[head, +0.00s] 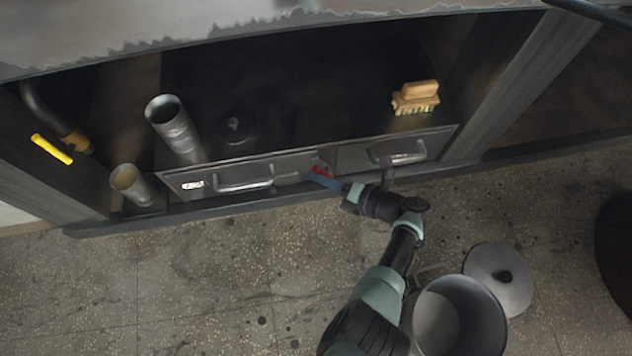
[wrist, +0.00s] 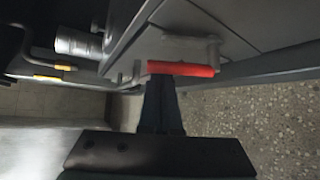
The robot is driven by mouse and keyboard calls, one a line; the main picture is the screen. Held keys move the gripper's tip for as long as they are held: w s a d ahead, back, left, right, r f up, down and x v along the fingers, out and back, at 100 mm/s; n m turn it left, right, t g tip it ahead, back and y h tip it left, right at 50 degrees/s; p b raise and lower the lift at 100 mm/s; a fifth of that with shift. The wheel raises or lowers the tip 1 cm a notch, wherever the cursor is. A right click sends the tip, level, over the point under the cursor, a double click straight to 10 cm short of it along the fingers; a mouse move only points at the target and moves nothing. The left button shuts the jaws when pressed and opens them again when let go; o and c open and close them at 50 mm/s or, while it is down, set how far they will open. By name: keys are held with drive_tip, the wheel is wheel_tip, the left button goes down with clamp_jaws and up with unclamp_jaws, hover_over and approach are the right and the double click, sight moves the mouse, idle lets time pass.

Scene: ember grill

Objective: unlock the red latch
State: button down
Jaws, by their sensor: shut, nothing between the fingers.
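The red latch (head: 321,171) is a small red bar on the front of the low metal unit, between the two drawer handles. In the wrist view the red latch (wrist: 181,69) lies crosswise just past my fingertips. My gripper (head: 325,180) reaches it from the front right in the head view. In the wrist view my gripper (wrist: 160,84) has its dark fingers together, with nothing between them. The fingertips are at or very close to the lower edge of the latch; I cannot tell if they touch.
Drawer handles (head: 245,185) and (head: 398,158) stick out beside the latch. Metal cylinders (head: 172,125) stand at left, and a wooden brush (head: 415,97) lies on top at right. A pot (head: 455,318) and its lid (head: 499,277) are on the floor near my arm. Floor at left is clear.

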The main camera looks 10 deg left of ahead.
drive_tip(key=d+m+y+b, duration=0.1)
drive_tip(key=b, duration=0.1)
drive_tip(key=w+d+y+b, duration=0.1)
drive_tip(key=shift+r+m+y+b, duration=0.3)
drive_tip(key=shift+r+m+b, duration=0.1)
drive_tip(key=shift+d, duration=0.4)
drive_tip(key=shift+w+d, duration=0.1)
drive_tip(key=shift+d, duration=0.1)
drive_tip(key=shift+a+r, duration=0.1)
drive_tip(key=shift+s+a+r+p, duration=0.1)
drive_tip(key=shift+s+a+p, duration=0.1)
drive_tip(key=shift+p, duration=0.15)
drive_tip(key=p, duration=0.1)
approach(321, 170)
drive_tip(key=s+a+f, duration=0.1)
drive_tip(key=s+a, duration=0.1)
drive_tip(key=s, duration=0.1)
drive_tip(key=shift+s+d+f, duration=0.1)
drive_tip(key=shift+d, duration=0.65)
